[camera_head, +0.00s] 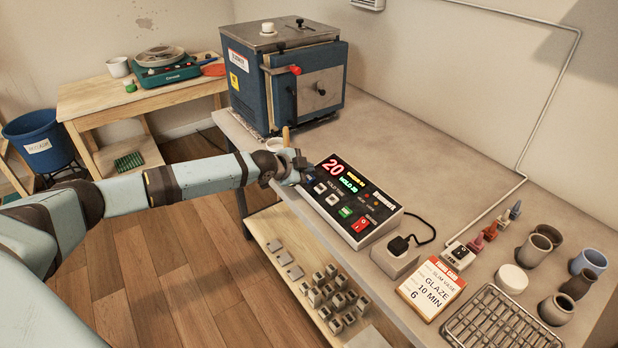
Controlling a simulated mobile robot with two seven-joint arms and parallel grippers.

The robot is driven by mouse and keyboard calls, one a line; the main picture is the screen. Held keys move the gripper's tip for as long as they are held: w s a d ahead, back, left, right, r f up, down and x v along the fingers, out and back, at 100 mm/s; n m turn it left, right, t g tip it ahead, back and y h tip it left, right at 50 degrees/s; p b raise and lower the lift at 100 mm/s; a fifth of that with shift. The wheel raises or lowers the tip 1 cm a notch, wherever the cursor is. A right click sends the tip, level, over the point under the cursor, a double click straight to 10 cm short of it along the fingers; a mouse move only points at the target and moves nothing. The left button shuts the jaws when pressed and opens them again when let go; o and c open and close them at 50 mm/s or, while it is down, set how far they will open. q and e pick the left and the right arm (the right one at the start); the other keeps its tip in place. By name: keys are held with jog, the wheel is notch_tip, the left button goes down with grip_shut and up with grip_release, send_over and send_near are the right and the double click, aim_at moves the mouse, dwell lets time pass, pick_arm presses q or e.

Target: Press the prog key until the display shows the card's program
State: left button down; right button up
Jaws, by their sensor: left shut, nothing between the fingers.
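The kiln controller (383,209) is a white-edged box with a black face on the bench. Its display (332,165) shows a large red 20, with small yellow and green text beside it that is too small to read surely. Light keys (332,199), a green key (345,212) and a red switch (362,226) run along its front. The card (432,288) lies to the right and reads SLIM VASE, GLAZE, 10 MIN and 6. My left gripper (305,180) is shut and empty at the controller's left end. It hides that corner, and I cannot tell whether it touches a key. The prog key's label is not readable.
A blue kiln (290,75) stands behind on the bench. A plug block (396,258) with a black cable sits between controller and card. Pots (537,249) and a wire rack (500,325) are at right. A lower shelf (262,228) holds small blocks.

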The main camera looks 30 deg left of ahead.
aim_at(303, 185)
pick_arm(q)
jog(key=shift+f, duration=0.1)
dwell(0.6)
jog(key=shift+w+f, duration=0.15)
jog(key=shift+f, duration=0.15)
jog(key=shift+d+f, duration=0.1)
jog(key=shift+f, duration=0.3)
dwell(0.5)
jog(key=shift+r, duration=0.1)
jog(key=shift+r+p, duration=0.65)
jog(key=shift+r, duration=0.05)
jog(key=r+p, duration=0.1)
jog(key=s+r+p, duration=0.1)
jog(key=r+p, duration=0.2)
jog(key=shift+s+a+r+p, duration=0.2)
jog(key=shift+a+r+p, duration=0.1)
jog(key=shift+r+p, duration=0.1)
dwell(0.4)
